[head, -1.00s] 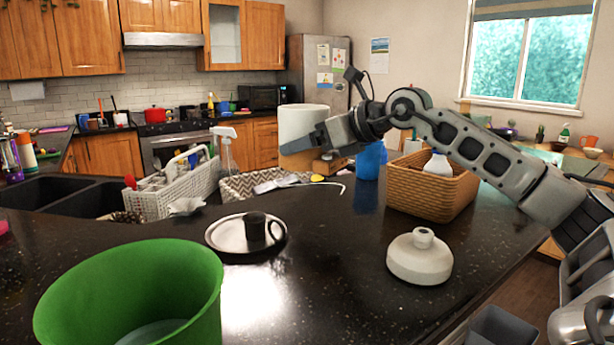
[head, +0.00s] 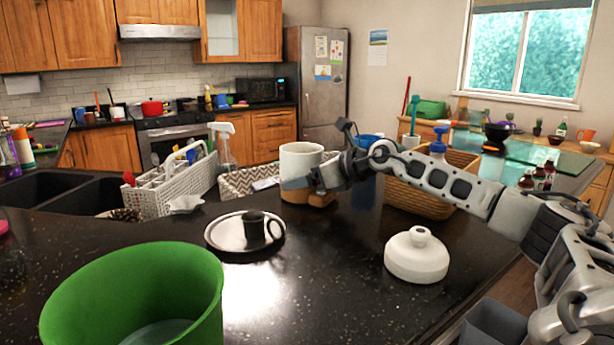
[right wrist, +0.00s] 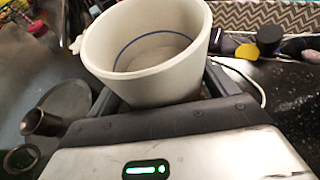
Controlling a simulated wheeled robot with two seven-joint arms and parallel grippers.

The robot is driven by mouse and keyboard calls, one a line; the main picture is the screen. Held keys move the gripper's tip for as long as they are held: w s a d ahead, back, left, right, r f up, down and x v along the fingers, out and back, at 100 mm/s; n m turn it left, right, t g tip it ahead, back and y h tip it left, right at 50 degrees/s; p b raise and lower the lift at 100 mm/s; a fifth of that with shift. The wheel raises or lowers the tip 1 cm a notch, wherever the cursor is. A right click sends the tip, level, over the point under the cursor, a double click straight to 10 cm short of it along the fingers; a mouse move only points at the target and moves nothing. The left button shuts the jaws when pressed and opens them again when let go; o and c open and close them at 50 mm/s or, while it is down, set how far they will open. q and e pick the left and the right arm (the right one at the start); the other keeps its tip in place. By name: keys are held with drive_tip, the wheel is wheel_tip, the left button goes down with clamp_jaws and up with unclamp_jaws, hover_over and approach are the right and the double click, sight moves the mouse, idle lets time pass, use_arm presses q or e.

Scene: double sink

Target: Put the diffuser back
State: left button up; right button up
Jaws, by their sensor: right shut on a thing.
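The diffuser's open white cup (head: 301,158) with a wood-coloured lower part is behind the metal plate, beside the patterned basket. My right gripper (head: 308,184) is shut on it, coming from the right. The cup is upright; I cannot tell whether its bottom touches the counter. In the right wrist view the cup (right wrist: 150,82) is between the fingers, with its rim up and a blue line inside. A white domed lid (head: 417,258) with a small neck, apparently the diffuser's cover, lies apart on the counter at front right. My left gripper is not in view.
A green bucket (head: 140,285) fills the front left. A white caddy (head: 172,188), patterned basket (head: 236,184) and wicker basket (head: 420,201) stand behind. The counter between plate and white lid is clear.

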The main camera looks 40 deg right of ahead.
drive_tip(key=shift+r, duration=0.1)
drive_tip(key=o, duration=1.1)
drive_tip(key=shift+f, duration=0.25)
drive_tip(key=shift+c, duration=0.2)
drive_tip(key=shift+o, duration=0.4)
drive_tip(key=shift+r, duration=0.1)
